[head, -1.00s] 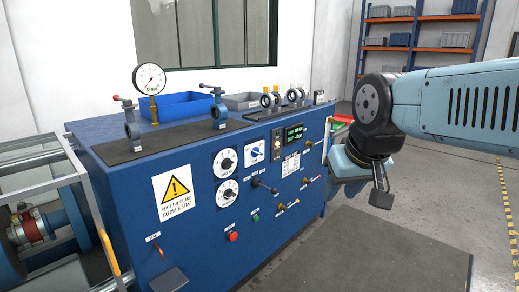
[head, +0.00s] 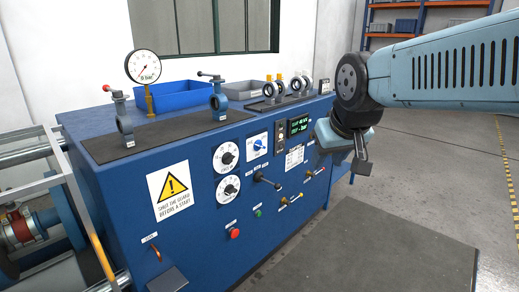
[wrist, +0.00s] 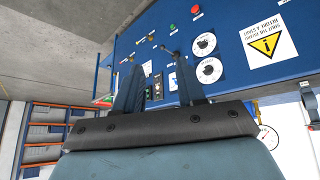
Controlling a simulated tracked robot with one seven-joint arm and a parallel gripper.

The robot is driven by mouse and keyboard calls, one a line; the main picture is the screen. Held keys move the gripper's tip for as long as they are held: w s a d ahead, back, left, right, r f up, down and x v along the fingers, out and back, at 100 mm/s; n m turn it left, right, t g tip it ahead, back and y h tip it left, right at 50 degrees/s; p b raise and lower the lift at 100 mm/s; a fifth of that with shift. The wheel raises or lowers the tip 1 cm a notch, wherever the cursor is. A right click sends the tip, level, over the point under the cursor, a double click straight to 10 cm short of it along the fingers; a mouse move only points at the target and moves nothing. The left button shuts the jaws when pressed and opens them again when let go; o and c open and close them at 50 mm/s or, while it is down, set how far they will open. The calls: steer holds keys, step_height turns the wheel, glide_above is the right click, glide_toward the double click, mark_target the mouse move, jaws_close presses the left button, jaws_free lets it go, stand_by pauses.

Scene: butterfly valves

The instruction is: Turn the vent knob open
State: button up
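The blue control cabinet carries several knobs and handles with labels too small to read, so I cannot tell which is the vent knob. Two white dials with black pointer knobs sit one above the other, the upper dial (head: 226,156) and the lower dial (head: 228,188). A blue-faced knob (head: 257,145) is to their right. A black lever (head: 267,181) and brass-coloured handles (head: 291,200) stick out lower down. My gripper (wrist: 160,68) is open and empty, its two fingers apart. In the head view it hangs in front of the panel's right end, touching nothing that I can see.
A pressure gauge (head: 143,67), two valves with levers and a blue bin (head: 187,93) stand on the cabinet top. A red button (head: 234,233) is on the front. A rail frame (head: 85,215) stands at the left. The floor at the right is clear.

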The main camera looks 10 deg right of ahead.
mark_target(263, 147)
steer(key=w+d+f+n+t, duration=0.1)
steer(key=w+d+n+t, duration=0.15)
steer(key=w, duration=0.95)
steer(key=w+d+n+t, duration=0.2)
steer(key=w+d, duration=0.1)
steer(key=w, duration=0.9)
steer(key=w+d+f+n+t, duration=0.1)
steer(key=w+d+n+t, duration=0.2)
steer(key=w, duration=0.9)
steer(key=w+f+n+t+y, duration=0.1)
steer(key=w+f+n+y, duration=0.35)
steer(key=w+f, duration=0.4)
steer(key=w+a+f+n+y, duration=0.1)
steer(key=w+f+n+y, duration=0.15)
steer(key=f, duration=0.45)
steer(key=w+a+f+n+y, duration=0.1)
steer(key=f+n+y, duration=0.3)
steer(key=f, duration=0.2)
steer(key=shift+g, duration=0.25)
steer(key=x, duration=1.3)
steer(key=shift+w+a+f, duration=0.1)
steer(key=shift+w+f, duration=0.05)
steer(key=shift+w, duration=0.05)
jaws_close()
